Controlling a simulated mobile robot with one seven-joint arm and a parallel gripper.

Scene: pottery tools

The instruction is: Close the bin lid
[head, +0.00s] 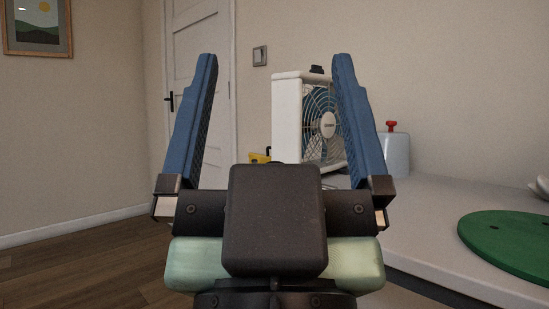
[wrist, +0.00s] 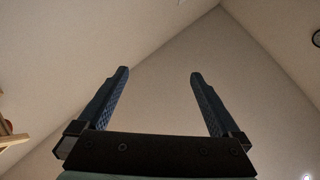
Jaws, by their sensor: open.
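No bin or bin lid can be made out for certain in either view. My gripper (head: 274,62) is raised in the middle of the head view, with its two blue fingers wide apart and nothing between them. In the wrist view my gripper (wrist: 158,73) is also open and empty, against bare wall and ceiling. My gripper hides part of the middle of the scene, including the floor and the near edge of the worktop.
A grey worktop (head: 436,205) runs along the right. On it stand a white box fan (head: 288,115), a pale container with a red knob (head: 396,155) and a green disc (head: 510,242). A white door (head: 196,40) is behind. Wooden floor (head: 85,265) at left is clear.

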